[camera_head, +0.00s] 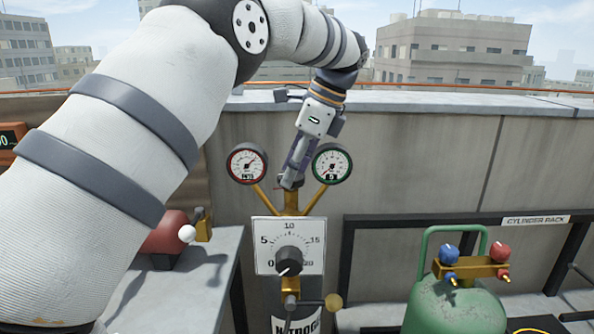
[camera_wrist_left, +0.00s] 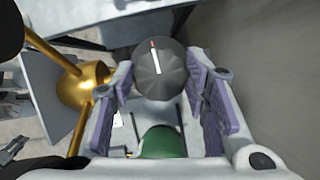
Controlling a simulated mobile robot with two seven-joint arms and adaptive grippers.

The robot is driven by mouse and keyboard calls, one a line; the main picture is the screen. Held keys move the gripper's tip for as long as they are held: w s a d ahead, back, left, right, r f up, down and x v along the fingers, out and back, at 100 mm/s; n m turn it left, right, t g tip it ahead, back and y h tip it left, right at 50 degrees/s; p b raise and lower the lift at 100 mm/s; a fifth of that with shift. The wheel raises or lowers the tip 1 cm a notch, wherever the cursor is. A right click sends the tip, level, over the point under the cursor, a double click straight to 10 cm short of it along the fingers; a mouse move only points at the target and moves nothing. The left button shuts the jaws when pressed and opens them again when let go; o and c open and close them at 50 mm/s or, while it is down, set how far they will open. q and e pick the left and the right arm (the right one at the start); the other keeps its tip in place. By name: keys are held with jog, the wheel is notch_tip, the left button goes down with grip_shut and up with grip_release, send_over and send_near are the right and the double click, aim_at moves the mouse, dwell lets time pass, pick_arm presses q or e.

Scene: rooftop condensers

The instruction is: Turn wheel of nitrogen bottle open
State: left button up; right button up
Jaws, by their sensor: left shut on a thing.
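The nitrogen bottle (camera_head: 297,325) stands at the bottom centre of the head view, with only its labelled top showing. Above it is a white dial plate (camera_head: 262,235) with a dark pointer knob (camera_head: 288,262). My left gripper (camera_head: 291,176) reaches down between two gauges, at the top of the brass manifold (camera_head: 291,202). In the left wrist view a dark round wheel (camera_wrist_left: 160,75) with a white, red-tipped mark lies between the purple finger pads. The gripper is shut on it. In the head view the fingers largely hide this wheel. My right gripper is not in view.
A red-rimmed gauge (camera_head: 247,162) and a green-rimmed gauge (camera_head: 332,163) flank my gripper closely. A green tank (camera_head: 455,305) stands at the right. A grey bench (camera_head: 205,275) is at the left, and a concrete parapet (camera_head: 420,150) behind.

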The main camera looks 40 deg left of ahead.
pick_arm(q)
jog(key=n, duration=0.1)
jog(key=n+g+b, duration=0.1)
jog(key=n+h, duration=0.1)
jog(key=n, duration=0.1)
jog(key=shift+w+f, duration=0.15)
jog(key=shift+f, duration=0.15)
jog(key=shift+a+r+n+g+h+b, duration=0.1)
jog(key=shift+n+g+h+b, duration=0.35)
jog(key=shift+n, duration=0.45)
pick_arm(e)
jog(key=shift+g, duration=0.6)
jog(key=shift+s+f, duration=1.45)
pick_arm(q)
jog(key=shift+n, duration=0.3)
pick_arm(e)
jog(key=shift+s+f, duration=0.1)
pick_arm(q)
jog(key=o, duration=1.1)
jog(key=shift+o, duration=0.2)
jog(key=shift+r, duration=0.1)
jog(key=shift+r, duration=0.1)
